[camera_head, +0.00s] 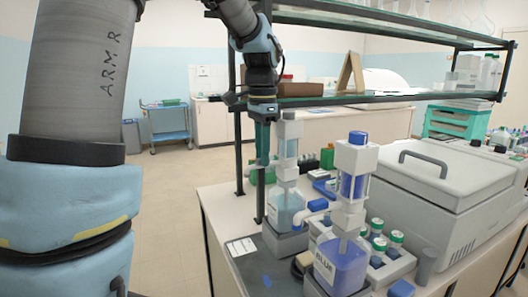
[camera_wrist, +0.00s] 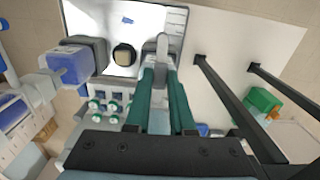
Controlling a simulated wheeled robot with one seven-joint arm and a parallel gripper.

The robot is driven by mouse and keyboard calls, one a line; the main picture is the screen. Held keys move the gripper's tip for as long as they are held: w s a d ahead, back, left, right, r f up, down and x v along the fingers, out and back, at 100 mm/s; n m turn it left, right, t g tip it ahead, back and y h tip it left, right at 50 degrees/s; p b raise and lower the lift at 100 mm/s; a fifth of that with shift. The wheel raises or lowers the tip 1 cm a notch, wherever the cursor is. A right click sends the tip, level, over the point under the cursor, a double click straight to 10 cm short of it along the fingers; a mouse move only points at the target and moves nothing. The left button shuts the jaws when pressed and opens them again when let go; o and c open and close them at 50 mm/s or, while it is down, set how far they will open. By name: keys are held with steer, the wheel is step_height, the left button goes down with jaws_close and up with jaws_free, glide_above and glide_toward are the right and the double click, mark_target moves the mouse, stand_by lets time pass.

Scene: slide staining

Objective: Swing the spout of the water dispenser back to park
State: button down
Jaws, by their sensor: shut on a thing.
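The water dispenser (camera_head: 286,205) is a clear bottle of pale liquid with a white pump head, standing upright behind the blue dispenser. Its pale spout (camera_wrist: 162,46) sticks out past my fingertips in the wrist view, toward the top of the picture. My gripper (camera_wrist: 162,72) has its teal fingers on either side of the spout and is shut on it. In the head view my gripper (camera_head: 263,160) points down just left of the pump head. The fingertips' contact with the spout is partly hidden there.
The blue dispenser (camera_head: 341,262) stands in front, close to the water dispenser. A rack of green-capped bottles (camera_head: 377,243) and a large grey machine (camera_head: 445,190) are to the right. A glass shelf (camera_head: 345,98) and its dark posts border the arm.

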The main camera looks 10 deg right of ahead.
steer(key=shift+w, duration=0.1)
stand_by(0.5)
steer(key=c, duration=0.8)
jaws_free()
steer(key=shift+o, duration=0.2)
steer(key=shift+r, duration=0.15)
step_height(320, 180, up, 10)
steer(key=b, duration=0.2)
steer(key=shift+r, duration=0.25)
